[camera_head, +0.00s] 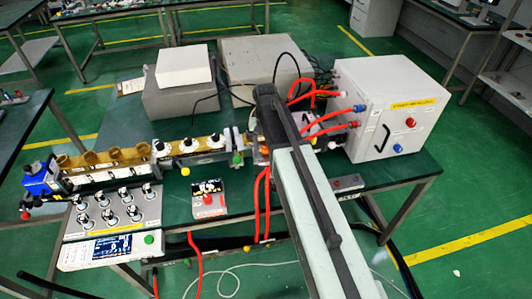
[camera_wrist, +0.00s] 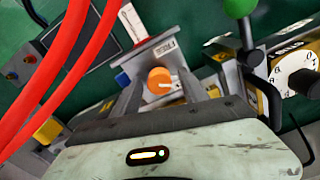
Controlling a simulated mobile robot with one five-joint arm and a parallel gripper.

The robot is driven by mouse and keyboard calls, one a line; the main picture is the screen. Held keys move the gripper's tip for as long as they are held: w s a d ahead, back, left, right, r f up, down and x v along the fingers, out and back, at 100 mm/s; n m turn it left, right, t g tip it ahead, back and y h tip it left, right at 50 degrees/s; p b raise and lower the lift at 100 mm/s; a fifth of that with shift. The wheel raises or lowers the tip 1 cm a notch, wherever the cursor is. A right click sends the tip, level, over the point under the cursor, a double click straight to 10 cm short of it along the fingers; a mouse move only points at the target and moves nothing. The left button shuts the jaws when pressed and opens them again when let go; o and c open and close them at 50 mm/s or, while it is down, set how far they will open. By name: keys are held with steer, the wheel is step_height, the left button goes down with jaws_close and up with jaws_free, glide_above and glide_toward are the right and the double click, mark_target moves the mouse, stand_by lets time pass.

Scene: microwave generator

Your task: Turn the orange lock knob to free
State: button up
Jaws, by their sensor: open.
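The orange lock knob (camera_wrist: 160,80) is round, with a white pointer mark on its right side. It sits on a grey plate with a small label, near the middle of the wrist view. My gripper (camera_wrist: 161,74) is open, one grey finger on each side of the knob in the picture. I cannot tell whether either finger touches it or how deep they reach.
Red hoses (camera_wrist: 72,70) cross the left of the wrist view. A green ball handle (camera_wrist: 239,8) and a white dial (camera_wrist: 297,73) are at the right. In the head view a white cabinet (camera_head: 364,112) stands right of my arm, and a knob panel (camera_head: 112,212) lies left.

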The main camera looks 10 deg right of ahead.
jaws_close()
steer(key=shift+n, duration=0.3)
steer(key=n, duration=1.1)
steer(key=shift+a, duration=0.1)
steer(key=shift+n, duration=0.3)
stand_by(0.3)
